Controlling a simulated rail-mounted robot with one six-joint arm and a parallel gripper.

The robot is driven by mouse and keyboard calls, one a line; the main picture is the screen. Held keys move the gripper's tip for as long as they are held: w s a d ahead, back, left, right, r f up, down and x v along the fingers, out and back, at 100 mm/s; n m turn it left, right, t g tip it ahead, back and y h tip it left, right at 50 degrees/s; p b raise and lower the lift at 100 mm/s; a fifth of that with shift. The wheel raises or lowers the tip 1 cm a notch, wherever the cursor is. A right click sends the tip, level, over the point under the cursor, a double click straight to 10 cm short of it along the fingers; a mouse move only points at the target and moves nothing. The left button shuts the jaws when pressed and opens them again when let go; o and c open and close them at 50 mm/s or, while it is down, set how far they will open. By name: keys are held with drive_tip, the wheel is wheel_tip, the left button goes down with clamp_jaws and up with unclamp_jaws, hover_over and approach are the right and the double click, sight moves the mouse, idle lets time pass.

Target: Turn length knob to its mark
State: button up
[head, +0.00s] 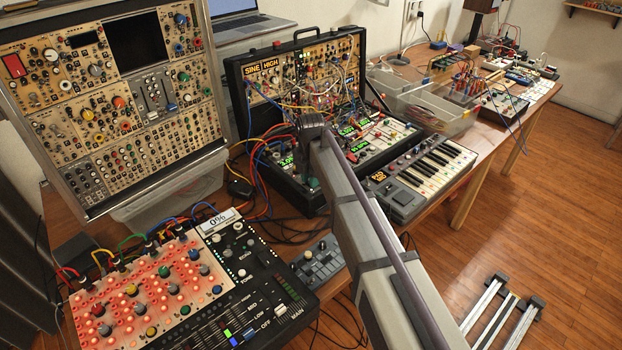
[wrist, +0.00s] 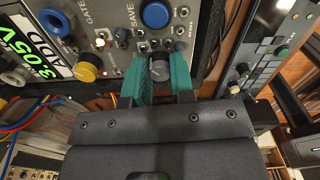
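A sliver of green finger (head: 313,183) shows below the wrist.
Close by in the wrist view are a large blue knob (wrist: 154,14), a yellow knob (wrist: 86,72) and a green 3.05V display (wrist: 36,62). Patch cables (head: 268,150) hang at the case's left. A small keyboard (head: 425,178) stands at the right.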

clamp_jaws()
drive_tip(key=m, duration=0.3)
drive_tip(key=shift+o, duration=2.3)
unclamp_jaws()
drive_tip(key=shift+r, duration=0.1)
wheel_tip(320, 180, up, 11)
drive_tip(key=p, duration=1)
drive_tip(key=shift+f+p, duration=0.2)
drive_tip(key=shift+p, duration=0.2)
